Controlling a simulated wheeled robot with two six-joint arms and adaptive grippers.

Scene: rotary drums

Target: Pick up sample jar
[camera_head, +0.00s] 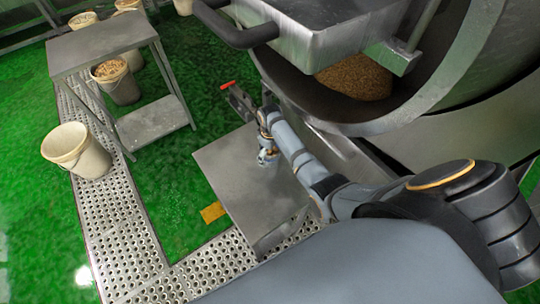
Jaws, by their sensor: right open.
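My right arm reaches up from the lower right over a grey metal platform. Its right gripper (238,98) is open, beyond the platform's far edge and left of the large drum. A small red-orange part shows near its tip. No clearly recognisable sample jar shows. A small grey-blue piece with an orange band sits below the wrist, over the platform; I cannot tell whether it is a jar or part of my arm. My left gripper is out of view.
The large metal drum (447,88) holds brown grain (355,77). The low platform (222,165) stands before it. A metal table (104,42) is at upper left, with several buckets around, including a white one (78,150). Green floor and perforated walkway (120,235) lie between.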

